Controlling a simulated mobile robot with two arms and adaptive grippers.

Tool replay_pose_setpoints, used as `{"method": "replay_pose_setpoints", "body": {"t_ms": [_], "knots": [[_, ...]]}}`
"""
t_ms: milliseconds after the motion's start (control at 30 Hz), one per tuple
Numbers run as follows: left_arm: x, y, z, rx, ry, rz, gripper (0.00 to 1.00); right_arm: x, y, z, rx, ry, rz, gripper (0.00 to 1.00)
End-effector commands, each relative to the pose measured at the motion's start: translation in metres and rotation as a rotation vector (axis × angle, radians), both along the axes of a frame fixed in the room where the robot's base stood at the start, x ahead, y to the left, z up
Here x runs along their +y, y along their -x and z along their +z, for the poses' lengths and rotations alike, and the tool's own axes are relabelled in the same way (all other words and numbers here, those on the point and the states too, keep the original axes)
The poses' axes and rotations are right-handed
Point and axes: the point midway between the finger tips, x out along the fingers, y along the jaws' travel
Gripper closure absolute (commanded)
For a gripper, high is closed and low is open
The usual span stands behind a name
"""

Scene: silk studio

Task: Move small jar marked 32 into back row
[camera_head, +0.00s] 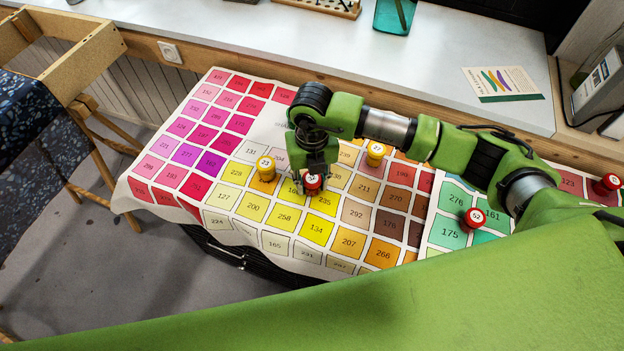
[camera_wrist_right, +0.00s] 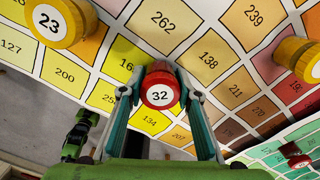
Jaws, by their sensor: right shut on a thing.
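The small jar marked 32 (camera_head: 312,182) has a red body and a white round label on top. It stands upright or nearly so over the yellow squares of the colour chart; whether it touches the chart I cannot tell. My right gripper (camera_head: 310,184) reaches down from above and is shut on it. In the right wrist view, jar 32 (camera_wrist_right: 160,84) sits between the two fingertips, label facing the camera. A green and dark part at lower left there seems to be my left gripper (camera_wrist_right: 80,135); its fingers are unclear.
A yellow jar marked 23 (camera_head: 265,168) stands close left of jar 32. Another yellow jar (camera_head: 375,152) stands to the right. A red jar marked 52 (camera_head: 473,218) and another red jar (camera_head: 608,184) are farther right. The white counter (camera_head: 230,35) lies behind.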

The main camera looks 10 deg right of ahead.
Motion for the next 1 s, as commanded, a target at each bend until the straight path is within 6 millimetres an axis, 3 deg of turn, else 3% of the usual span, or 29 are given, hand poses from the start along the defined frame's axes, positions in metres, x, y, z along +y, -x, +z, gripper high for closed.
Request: {"method": "replay_pose_setpoints", "body": {"t_ms": [133, 167, 200, 667, 1000], "knots": [[0.000, 0.000, -0.005, 0.000, 0.000, 0.000, 0.60, 0.000, 0.000, -0.004, -0.001, 0.000, 0.000, 0.92], [0.000, 0.000, -0.003, 0.000, 0.000, 0.000, 0.60, 0.000, 0.000, -0.003, 0.000, 0.000, 0.000, 0.62], [0.000, 0.000, -0.003, 0.000, 0.000, 0.000, 0.60, 0.000, 0.000, -0.002, 0.000, 0.000, 0.000, 0.53], [0.000, 0.000, -0.001, -0.001, 0.000, 0.000, 0.60, 0.000, -0.001, 0.005, -0.002, 0.000, 0.000, 0.53], [0.000, 0.000, -0.016, -0.001, 0.000, 0.000, 0.60, 0.001, -0.002, 0.073, -0.006, -0.001, 0.002, 0.53]]}}
